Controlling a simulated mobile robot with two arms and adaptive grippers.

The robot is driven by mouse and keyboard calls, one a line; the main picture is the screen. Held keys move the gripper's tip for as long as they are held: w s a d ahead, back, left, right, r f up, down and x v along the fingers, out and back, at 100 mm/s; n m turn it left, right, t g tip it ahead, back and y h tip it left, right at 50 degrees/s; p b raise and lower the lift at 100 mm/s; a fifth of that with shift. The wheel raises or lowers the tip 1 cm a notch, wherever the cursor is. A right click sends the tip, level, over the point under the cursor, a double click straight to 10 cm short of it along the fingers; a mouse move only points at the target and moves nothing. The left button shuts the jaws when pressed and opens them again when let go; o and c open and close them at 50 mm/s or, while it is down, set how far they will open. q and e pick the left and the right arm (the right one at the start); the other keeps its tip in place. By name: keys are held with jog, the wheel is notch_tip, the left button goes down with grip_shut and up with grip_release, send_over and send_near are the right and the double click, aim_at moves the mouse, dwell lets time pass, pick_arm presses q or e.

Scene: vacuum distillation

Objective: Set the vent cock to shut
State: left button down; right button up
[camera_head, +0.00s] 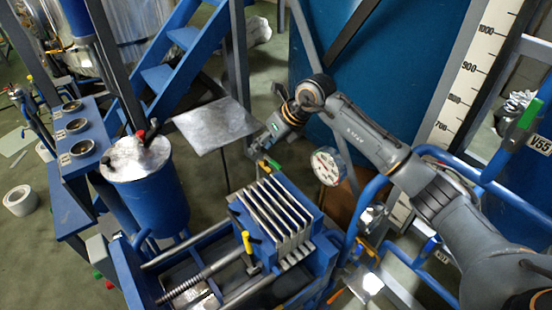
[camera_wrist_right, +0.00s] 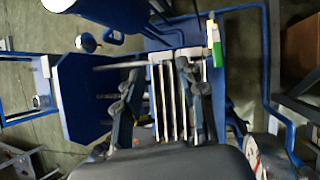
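Several coloured cock handles show, and I cannot tell which is the vent cock. A green handle (camera_head: 268,163) stands at the back of the blue plate press (camera_head: 290,225), just below my right gripper (camera_head: 262,140). In the right wrist view the green handle (camera_wrist_right: 216,45) is upright beyond and right of the fingers, not between them. My right gripper (camera_wrist_right: 160,100) is open and empty, its two fingers well apart with the press plates behind them. A red handle (camera_head: 152,131) sits on the blue vessel's lid, and a yellow handle (camera_head: 246,241) on the press front. My left gripper is out of view.
A round gauge (camera_head: 328,166) stands close to the right of my right gripper. A flat metal plate (camera_head: 216,124) is to its left. Blue piping (camera_head: 490,170), a green-handled valve (camera_head: 525,118) tagged V55 and a tall scale (camera_head: 470,80) stand at right.

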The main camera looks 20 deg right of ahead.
aim_at(274, 163)
jog(key=w+d+h, duration=0.1)
jog(key=d+h, duration=0.2)
jog(key=d, duration=0.4)
jog(key=shift+m+g, duration=0.3)
jog(key=p+x, duration=0.3)
jog(key=x, duration=1)
jog(key=shift+w+d, duration=0.1)
jog(key=shift+w, duration=0.05)
jog(key=shift+c, duration=0.4)
grip_shut()
